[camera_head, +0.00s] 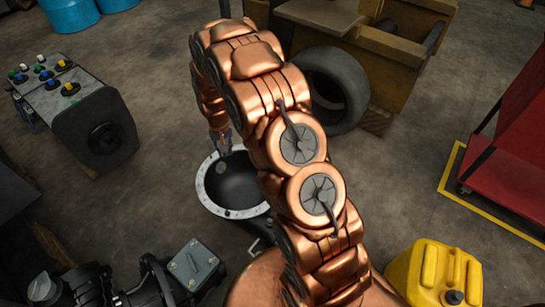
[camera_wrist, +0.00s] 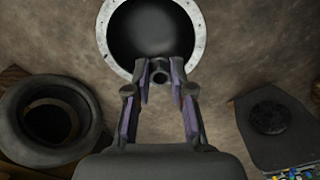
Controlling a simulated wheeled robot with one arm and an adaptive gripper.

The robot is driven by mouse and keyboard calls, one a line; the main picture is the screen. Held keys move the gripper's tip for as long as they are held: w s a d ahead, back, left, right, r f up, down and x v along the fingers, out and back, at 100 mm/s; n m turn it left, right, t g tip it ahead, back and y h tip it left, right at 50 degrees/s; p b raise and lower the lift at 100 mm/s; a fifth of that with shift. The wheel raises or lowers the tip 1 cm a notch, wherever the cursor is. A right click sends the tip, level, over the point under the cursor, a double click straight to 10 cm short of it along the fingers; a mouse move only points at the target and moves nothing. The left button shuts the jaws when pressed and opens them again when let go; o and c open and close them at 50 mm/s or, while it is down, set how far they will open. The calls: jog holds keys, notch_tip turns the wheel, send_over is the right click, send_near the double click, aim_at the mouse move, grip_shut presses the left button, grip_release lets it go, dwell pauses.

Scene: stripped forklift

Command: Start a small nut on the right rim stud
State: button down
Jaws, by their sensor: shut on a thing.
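A round dark bowl-shaped rim (camera_head: 206,190) with a pale flange dotted with small marks stands on the floor in the head view, partly behind my arm. The flange also shows at the top of the wrist view (camera_wrist: 111,40). My gripper (camera_head: 222,152) points down at the far edge of the flange. In the wrist view my gripper (camera_wrist: 161,80) is shut on a small dark ring-like nut (camera_wrist: 160,76), seen at the near edge of the flange. I cannot tell whether the nut touches the rim. The right stud cannot be made out; the flange marks are too small.
A black tyre (camera_head: 345,75) leans by a yellow forklift body (camera_head: 395,55). A control box (camera_head: 60,85) stands at left, dark machinery (camera_head: 140,285) at lower left. A yellow canister (camera_head: 430,270) and red cart (camera_head: 515,165) are at right. Bare floor lies left of the rim.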

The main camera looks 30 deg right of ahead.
jog(key=w+d+f+m+b, duration=0.5)
jog(key=w+d+f+b, duration=0.1)
jog(key=d+f+b, duration=0.3)
jog(key=w+d+f+m+b, duration=0.4)
jog(key=w+d+f+b, duration=0.2)
jog(key=d+f+b, duration=0.4)
jog(key=d+f+m+b, duration=0.2)
jog(key=d+f+b, duration=0.1)
jog(key=f+b, duration=0.1)
jog(key=d+f+m+b, duration=0.3)
jog(key=d+f+b, duration=0.1)
jog(key=f, duration=0.2)
jog(key=d+f+m+b, duration=0.3)
jog(key=f+b, duration=0.1)
jog(key=f, duration=0.1)
jog(key=shift+w+d, duration=0.1)
jog(key=shift+d, duration=0.25)
jog(key=shift+f+b, duration=1.1)
jog(key=shift+f, duration=0.9)
jog(key=shift+a+p, duration=0.15)
jog(key=shift+p, duration=0.3)
jog(key=shift+f, duration=1.15)
